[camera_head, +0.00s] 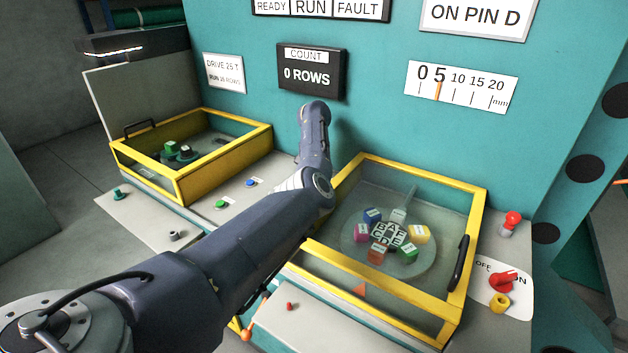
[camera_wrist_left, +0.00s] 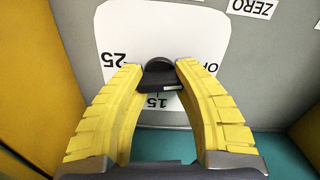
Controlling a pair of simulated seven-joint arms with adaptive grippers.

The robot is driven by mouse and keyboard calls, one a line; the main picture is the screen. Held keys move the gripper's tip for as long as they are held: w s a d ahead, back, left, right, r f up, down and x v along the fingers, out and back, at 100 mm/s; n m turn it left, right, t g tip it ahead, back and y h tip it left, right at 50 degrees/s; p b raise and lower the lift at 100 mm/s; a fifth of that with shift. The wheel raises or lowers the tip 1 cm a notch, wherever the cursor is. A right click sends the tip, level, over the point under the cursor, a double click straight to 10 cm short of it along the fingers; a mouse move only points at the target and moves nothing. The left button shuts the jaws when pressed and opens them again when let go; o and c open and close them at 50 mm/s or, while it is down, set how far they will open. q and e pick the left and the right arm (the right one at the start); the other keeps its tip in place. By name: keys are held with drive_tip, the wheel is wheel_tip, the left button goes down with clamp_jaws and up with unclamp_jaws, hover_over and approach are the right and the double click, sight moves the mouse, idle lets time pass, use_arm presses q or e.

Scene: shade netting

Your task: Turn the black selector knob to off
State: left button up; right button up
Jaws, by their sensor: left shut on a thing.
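The black selector knob (camera_wrist_left: 159,77) sits on a white dial plate (camera_wrist_left: 165,36) in the left wrist view. The plate shows upside-down marks 25 and 15, and part of OFF at the right. My left gripper (camera_wrist_left: 160,82) has its two yellow fingers closed against the knob's sides. Which mark the knob points to is not clear. In the head view my left arm hides the knob and gripper. My right gripper is in neither view.
A yellow-framed clear cover (camera_head: 474,215) encloses a wheel with coloured blocks. Another yellow-framed box (camera_head: 222,163) stands at the left with its lid up. A red switch (camera_head: 503,281) is at the lower right. A ZERO label (camera_wrist_left: 254,8) lies near the dial.

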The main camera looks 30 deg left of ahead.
use_arm(q)
drive_tip(key=o, duration=1.2)
drive_tip(key=shift+r, duration=0.1)
drive_tip(key=shift+o, duration=1.4)
drive_tip(key=r, duration=0.4)
drive_tip(key=w+r, duration=0.1)
drive_tip(key=r, duration=0.1)
drive_tip(key=shift+w+a+r, duration=0.1)
drive_tip(key=shift+a+r, duration=0.1)
drive_tip(key=shift+a, duration=0.05)
drive_tip(key=r, duration=0.2)
drive_tip(key=s+r, duration=0.1)
drive_tip(key=shift+s+d+r, duration=0.1)
drive_tip(key=shift+r, duration=0.5)
drive_tip(key=shift+d+r, duration=0.15)
drive_tip(key=shift+r, duration=0.45)
